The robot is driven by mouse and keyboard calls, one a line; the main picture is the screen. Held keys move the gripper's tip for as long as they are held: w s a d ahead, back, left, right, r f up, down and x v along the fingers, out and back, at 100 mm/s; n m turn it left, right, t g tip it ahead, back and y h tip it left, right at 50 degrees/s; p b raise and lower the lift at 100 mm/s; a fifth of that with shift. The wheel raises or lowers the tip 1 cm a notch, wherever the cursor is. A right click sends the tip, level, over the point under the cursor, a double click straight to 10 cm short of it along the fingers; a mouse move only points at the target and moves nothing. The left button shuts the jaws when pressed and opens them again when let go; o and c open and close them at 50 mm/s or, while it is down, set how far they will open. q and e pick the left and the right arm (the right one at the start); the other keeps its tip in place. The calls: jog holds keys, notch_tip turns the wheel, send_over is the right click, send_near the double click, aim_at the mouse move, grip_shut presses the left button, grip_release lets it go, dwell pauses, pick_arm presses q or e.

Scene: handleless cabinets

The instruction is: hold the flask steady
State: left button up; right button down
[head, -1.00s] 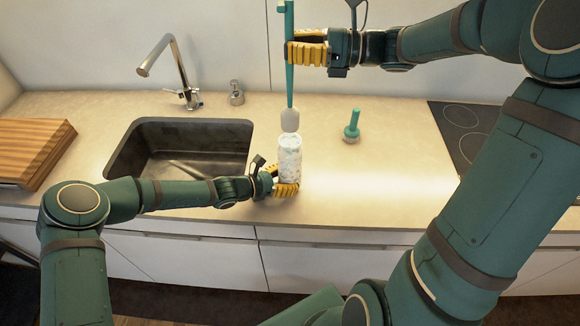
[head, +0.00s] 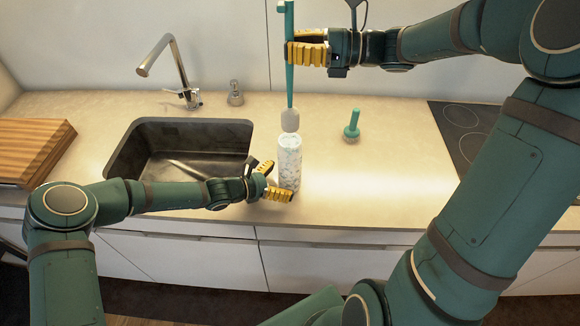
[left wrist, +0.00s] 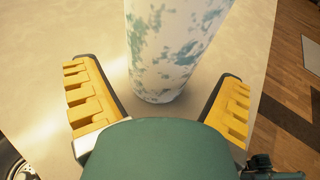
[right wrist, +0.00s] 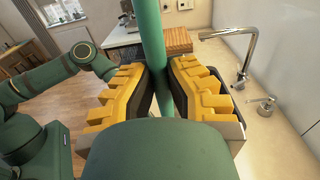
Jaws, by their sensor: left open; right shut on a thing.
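The flask (head: 288,163) is a white cylinder with green-grey speckles, upright on the counter right of the sink. It also shows in the left wrist view (left wrist: 168,45), ahead of the open fingers. My left gripper (head: 277,183) is open at the flask's lower left side, its yellow fingers apart and not closed on it. My right gripper (head: 306,50) is shut on the green handle of a bottle brush (head: 289,75), held upright above the flask.
A dark sink (head: 180,150) with a tall tap (head: 175,70) is left of the flask. A small green-handled brush (head: 352,126) stands to the right, before the hob (head: 465,125). A wooden board (head: 30,150) lies far left.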

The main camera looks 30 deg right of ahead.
pick_arm(q)
jog(key=v, duration=1)
jog(key=shift+r, duration=0.1)
